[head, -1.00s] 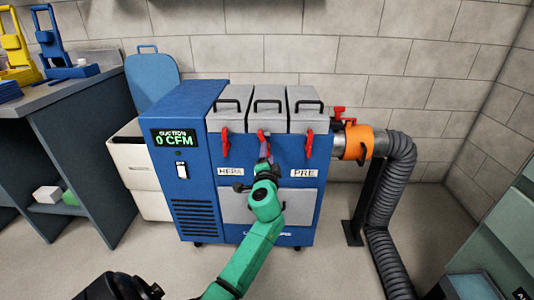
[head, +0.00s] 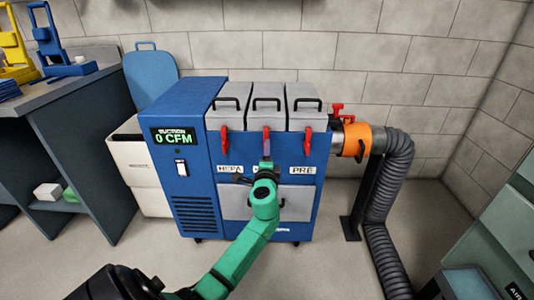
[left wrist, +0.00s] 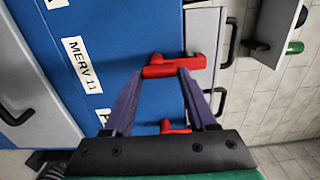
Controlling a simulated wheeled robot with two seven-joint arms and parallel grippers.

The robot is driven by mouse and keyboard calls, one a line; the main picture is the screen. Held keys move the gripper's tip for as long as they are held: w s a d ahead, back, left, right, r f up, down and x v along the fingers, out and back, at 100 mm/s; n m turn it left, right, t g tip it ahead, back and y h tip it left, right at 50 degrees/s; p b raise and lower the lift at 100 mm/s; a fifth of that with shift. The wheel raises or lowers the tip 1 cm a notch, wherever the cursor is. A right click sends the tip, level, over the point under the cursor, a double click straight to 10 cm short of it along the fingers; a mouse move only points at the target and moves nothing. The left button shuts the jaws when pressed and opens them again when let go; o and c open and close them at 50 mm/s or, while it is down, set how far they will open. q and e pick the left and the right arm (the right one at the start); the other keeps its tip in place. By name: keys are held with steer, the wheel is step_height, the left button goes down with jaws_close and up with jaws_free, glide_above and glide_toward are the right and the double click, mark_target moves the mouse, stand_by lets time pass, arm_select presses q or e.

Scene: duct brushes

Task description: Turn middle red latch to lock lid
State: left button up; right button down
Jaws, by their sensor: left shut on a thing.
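The middle red latch (head: 266,135) is on the front of the blue unit (head: 205,130), below the middle grey lid (head: 268,118). It hangs about straight down, in line with its neighbours. My left gripper (head: 266,160) is shut on its lower end, hiding part of it. In the left wrist view the red latch (left wrist: 178,66) sits at the purple fingertips of the left gripper (left wrist: 160,76). The left latch (head: 224,141) and right latch (head: 308,140) also point down. The middle lid lies level with the other two. My right gripper is out of view.
An orange collar (head: 355,141) and grey hose (head: 386,185) stand right of the unit. A white bin (head: 143,170) and workbench (head: 80,130) are at left. A grey-green cabinet (head: 495,225) is at lower right. The floor in front of the unit is mostly clear.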

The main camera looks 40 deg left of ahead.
arm_select(q)
steer(key=o, duration=1.4)
steer(key=shift+c, duration=0.2)
steer(key=v, duration=1.4)
steer(key=shift+s+d, duration=0.15)
steer(key=shift+s, duration=0.05)
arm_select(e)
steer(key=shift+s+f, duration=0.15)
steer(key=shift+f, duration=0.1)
arm_select(q)
steer(key=shift+f, duration=0.1)
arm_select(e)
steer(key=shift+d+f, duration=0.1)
